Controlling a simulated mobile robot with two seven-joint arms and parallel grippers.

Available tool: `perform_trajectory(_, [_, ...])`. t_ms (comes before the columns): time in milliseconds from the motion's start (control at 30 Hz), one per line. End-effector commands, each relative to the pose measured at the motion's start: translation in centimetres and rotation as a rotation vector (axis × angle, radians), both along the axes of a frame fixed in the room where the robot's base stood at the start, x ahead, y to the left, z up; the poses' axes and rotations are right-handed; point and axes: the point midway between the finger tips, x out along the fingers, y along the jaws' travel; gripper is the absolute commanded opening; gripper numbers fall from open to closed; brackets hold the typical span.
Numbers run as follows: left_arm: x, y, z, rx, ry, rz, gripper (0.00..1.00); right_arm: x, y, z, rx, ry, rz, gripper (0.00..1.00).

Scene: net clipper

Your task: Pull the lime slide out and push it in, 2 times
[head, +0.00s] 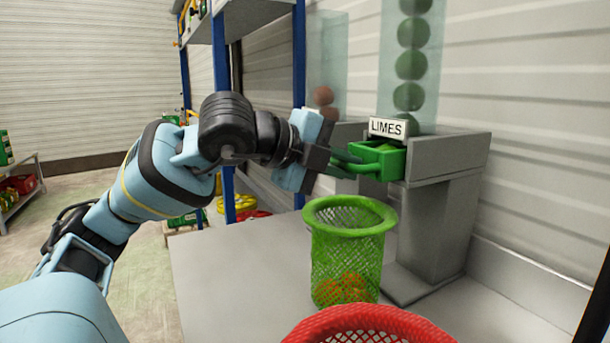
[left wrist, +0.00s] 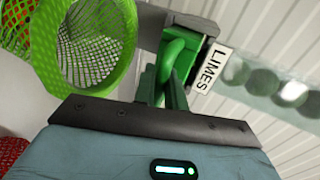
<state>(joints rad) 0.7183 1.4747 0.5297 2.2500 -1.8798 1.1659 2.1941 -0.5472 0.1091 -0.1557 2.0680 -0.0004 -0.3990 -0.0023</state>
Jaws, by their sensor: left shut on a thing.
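The green lime slide (head: 382,158) sticks out of the grey dispenser under a white LIMES sign (head: 387,128). My left gripper (head: 352,163) comes in from the left and is shut on the slide's green handle. In the left wrist view the fingers (left wrist: 160,88) close around the handle, with the slide (left wrist: 180,50) just beyond. A clear tube (head: 412,60) with several limes stands above the slide. How far the slide is out cannot be told exactly. My right gripper is not in view.
A green mesh basket (head: 350,215) with orange things inside stands on the grey table (head: 230,275) below the slide. A red basket (head: 370,330) is at the front. A second tube (head: 326,50) with brown round things stands behind. Shelves are at the left.

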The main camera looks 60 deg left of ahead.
Motion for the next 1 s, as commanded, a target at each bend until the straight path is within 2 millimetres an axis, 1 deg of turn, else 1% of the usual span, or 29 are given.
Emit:
perform_trajectory(600, [-3.7, 0.3, 0.0, -0.001, -0.004, -0.002, 0.0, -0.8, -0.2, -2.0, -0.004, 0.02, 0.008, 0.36])
perform_trajectory(1000, [-6.1, 0.5, 0.0, 0.0, -0.004, -0.001, 0.0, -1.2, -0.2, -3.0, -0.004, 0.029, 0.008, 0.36])
